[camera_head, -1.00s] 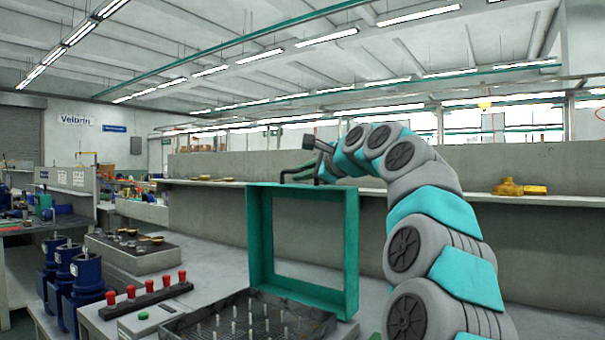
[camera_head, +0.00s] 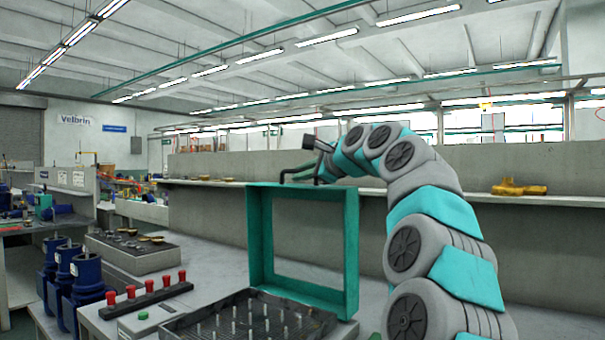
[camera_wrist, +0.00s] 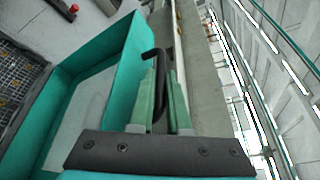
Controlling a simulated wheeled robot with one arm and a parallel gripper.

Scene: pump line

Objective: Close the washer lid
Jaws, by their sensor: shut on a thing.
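The washer lid (camera_head: 352,255) is a teal frame with an open middle, standing upright at the back of the washer tray (camera_head: 245,318). Its teal frame fills the left of the wrist view (camera_wrist: 118,60). A dark bent handle (camera_wrist: 160,95) sits at the lid's upper edge. My gripper (camera_wrist: 161,75) has its two green fingers shut on this handle, one on each side. In the head view, my gripper (camera_head: 308,173) is at the top of the lid, small and partly merged with the handle. The tray holds several upright pins.
A dark strip with several red knobs (camera_head: 148,297) lies left of the tray, near a green button (camera_head: 143,316). Blue pumps (camera_head: 88,275) stand farther left. A low wall with a ledge (camera_head: 450,197) runs behind the lid and carries a yellow fitting (camera_head: 519,187).

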